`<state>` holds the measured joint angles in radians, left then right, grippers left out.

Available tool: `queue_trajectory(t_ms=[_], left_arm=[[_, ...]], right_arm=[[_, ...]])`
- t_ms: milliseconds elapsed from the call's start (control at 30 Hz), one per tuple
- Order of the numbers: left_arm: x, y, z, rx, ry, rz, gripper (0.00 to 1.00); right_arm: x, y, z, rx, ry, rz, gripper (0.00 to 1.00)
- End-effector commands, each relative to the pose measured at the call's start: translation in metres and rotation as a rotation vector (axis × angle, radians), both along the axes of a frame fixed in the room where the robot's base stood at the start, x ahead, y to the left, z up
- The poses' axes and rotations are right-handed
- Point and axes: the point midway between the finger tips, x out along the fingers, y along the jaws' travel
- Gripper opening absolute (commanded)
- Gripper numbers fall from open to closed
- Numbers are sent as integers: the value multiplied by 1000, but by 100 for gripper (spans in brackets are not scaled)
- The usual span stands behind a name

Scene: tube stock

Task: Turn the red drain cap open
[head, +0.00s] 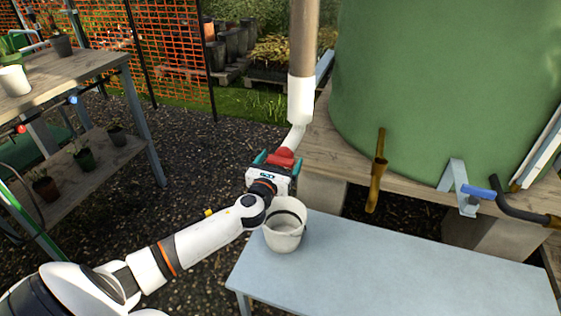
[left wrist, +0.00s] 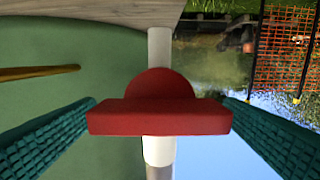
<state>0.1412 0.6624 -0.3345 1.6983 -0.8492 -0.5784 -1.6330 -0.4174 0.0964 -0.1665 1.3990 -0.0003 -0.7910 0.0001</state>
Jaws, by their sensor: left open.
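The red drain cap (head: 284,154) is at the lower end of the white pipe (head: 300,98), beside the green tank. In the left wrist view the cap (left wrist: 160,117) shows as a round red body with a wide flat bar, centred in front of the camera. My left gripper (head: 279,158) is at the cap and open. Its two teal fingers (left wrist: 160,120) stand on either side of the bar's ends, with narrow gaps that look clear of contact. My right gripper is not in view.
A white bucket (head: 284,238) stands on the pale blue table (head: 400,270) just below my left wrist. The green tank (head: 440,80) sits on a wooden stand (head: 318,150) to the right. A plant bench (head: 90,65) is at the left, with open gravel (head: 190,150) between.

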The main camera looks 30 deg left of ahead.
Motion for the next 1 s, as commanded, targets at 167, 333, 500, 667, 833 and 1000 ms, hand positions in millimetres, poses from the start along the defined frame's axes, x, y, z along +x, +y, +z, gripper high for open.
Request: queue_trajectory(t_ms=[167,333,500,667,833,1000], left_arm=[[5,1,0,-1,0,0,91],[5,1,0,-1,1,0,91],[5,1,0,-1,1,0,66],[5,1,0,-1,1,0,46],[5,1,0,-15,-3,0,46],[5,1,0,-69,-16,0,46]], right_arm=[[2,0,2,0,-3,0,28],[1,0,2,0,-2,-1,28],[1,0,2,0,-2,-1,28],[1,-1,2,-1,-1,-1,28],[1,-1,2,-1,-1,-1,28],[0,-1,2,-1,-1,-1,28]])
